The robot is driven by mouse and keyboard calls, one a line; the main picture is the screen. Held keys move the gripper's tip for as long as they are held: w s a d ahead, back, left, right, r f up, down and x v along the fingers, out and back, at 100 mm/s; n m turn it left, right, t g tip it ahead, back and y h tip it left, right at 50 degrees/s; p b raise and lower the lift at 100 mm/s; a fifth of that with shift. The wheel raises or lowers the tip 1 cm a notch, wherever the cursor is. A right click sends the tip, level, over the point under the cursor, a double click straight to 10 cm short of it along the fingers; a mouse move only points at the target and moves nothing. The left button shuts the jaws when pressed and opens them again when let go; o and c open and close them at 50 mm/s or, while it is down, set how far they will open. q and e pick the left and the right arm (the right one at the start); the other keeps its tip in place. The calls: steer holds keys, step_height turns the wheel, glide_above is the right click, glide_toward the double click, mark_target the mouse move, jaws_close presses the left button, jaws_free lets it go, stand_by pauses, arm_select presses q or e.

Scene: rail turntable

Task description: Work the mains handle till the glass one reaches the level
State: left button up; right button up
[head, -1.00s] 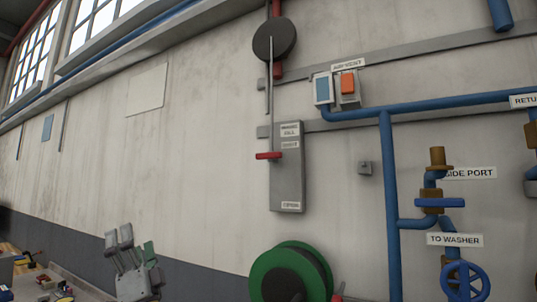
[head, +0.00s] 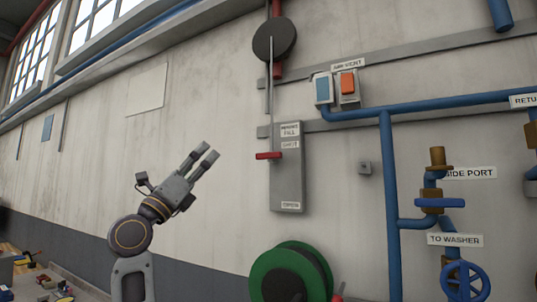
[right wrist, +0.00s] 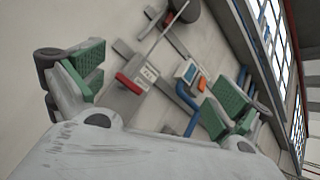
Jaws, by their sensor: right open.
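The red mains handle (head: 268,155) sticks out from the left edge of a tall grey wall plate (head: 288,180). The handle stands level with the upper "shut" label; an "open" label is at the plate's foot. A thin rod runs up from it to a dark round disc (head: 274,40). My right gripper (head: 206,153) is open and empty, left of the handle and apart from it, fingers pointing up and right. In the right wrist view the red handle (right wrist: 131,84) shows between the green-padded fingers. My left gripper is out of view. I see no sight glass.
Blue pipes (head: 388,200) with valves and a blue handwheel (head: 466,281) are on the right. A switch box with an orange button (head: 348,83) sits above. A green hose reel (head: 290,270) stands below the plate. The wall left of the plate is mostly bare.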

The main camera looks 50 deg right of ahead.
steer(key=s+r+m+y, duration=0.4)
steer(key=s+r+y, duration=0.1)
steer(key=y, duration=0.4)
steer(key=shift+d+r+m+g, duration=0.3)
steer(key=shift+d, duration=0.05)
steer(key=shift+a, duration=0.1)
steer(key=shift+s+r, duration=0.1)
